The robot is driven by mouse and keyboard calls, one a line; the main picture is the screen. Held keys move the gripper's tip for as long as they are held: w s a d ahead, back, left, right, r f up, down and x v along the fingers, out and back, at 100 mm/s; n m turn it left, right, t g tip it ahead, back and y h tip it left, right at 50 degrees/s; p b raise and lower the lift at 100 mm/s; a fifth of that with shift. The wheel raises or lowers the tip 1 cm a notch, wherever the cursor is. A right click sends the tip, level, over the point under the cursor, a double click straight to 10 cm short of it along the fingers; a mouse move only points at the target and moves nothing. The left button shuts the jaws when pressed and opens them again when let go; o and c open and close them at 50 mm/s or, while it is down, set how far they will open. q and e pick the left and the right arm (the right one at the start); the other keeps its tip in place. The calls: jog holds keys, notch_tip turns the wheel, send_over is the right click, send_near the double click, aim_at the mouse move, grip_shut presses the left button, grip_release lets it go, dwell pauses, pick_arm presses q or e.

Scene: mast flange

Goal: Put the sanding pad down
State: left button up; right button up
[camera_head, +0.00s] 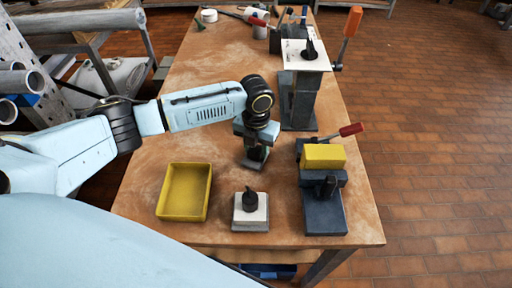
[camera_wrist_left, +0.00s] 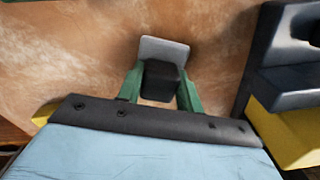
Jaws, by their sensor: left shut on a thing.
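My left gripper (camera_head: 257,148) is over the middle of the wooden table, pointing down. Its green fingers (camera_wrist_left: 160,92) are shut on the dark grip of the sanding pad. The sanding pad (camera_wrist_left: 165,49) has a black block-shaped grip and a flat light grey plate. In the head view the pad (camera_head: 254,164) shows only partly below the fingers, close to the tabletop. I cannot tell whether its plate touches the wood. My right gripper is in neither view.
The table (camera_head: 150,146) holds an empty yellow tray (camera_head: 160,192), a grey block with a black knob (camera_head: 250,222), a dark vise with a yellow block (camera_head: 323,156), and a grey stand (camera_head: 299,103) with a white plate (camera_head: 293,54). Bare wood lies left of the gripper.

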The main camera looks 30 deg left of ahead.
pick_arm(q)
jog(key=shift+f, duration=0.2)
jog(key=o, duration=1.1)
notch_tip(320, 180, up, 12)
jog(key=shift+r+p, duration=0.25)
jog(key=shift+p, duration=0.2)
